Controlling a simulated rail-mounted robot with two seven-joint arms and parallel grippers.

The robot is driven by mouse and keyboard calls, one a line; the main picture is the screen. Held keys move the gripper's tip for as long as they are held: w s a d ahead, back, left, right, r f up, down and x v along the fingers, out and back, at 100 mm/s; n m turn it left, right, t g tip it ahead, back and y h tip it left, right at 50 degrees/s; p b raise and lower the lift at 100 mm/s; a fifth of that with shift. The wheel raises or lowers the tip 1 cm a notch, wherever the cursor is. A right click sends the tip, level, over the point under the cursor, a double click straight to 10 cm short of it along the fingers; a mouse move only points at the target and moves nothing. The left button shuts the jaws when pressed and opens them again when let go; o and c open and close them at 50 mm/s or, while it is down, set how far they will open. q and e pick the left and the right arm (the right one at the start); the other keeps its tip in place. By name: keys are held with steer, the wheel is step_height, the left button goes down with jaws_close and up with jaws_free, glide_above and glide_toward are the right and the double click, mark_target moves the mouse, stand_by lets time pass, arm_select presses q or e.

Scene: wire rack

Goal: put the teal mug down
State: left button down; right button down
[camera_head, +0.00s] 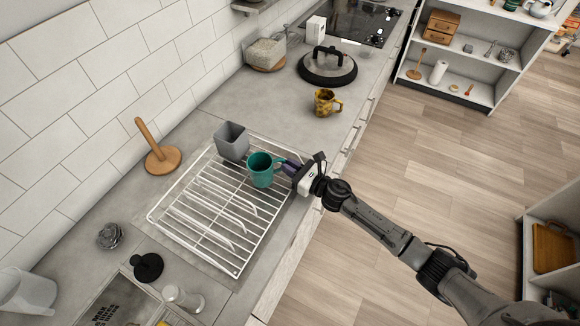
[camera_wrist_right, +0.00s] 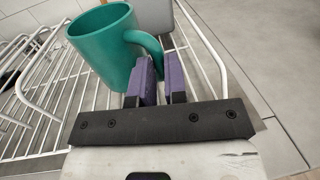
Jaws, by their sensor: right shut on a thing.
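The teal mug (camera_head: 260,170) is upright at the far right part of the white wire rack (camera_head: 208,225). I cannot tell whether its base touches the wires. My right gripper (camera_head: 290,168) comes in from the right and is shut on the mug's handle. In the right wrist view, the purple finger pads (camera_wrist_right: 161,82) are at the handle of the mug (camera_wrist_right: 106,45), one pad on each side. The wires of the rack (camera_wrist_right: 70,95) show below the mug. My left gripper is not in view.
A grey square cup (camera_head: 232,142) stands close behind the mug on the rack. A yellow-brown mug (camera_head: 325,102) and a lidded pan (camera_head: 327,68) stand farther back. The rack's near left part holds no dishes.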

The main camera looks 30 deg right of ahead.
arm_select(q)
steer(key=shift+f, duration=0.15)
arm_select(e)
steer(key=shift+f, duration=0.2)
arm_select(q)
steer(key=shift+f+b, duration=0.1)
steer(key=shift+b, duration=0.6)
arm_select(e)
steer(key=shift+f, duration=0.5)
steer(key=shift+a+r, duration=0.1)
steer(key=c, duration=1.1)
jaws_free()
steer(key=shift+s, duration=0.1)
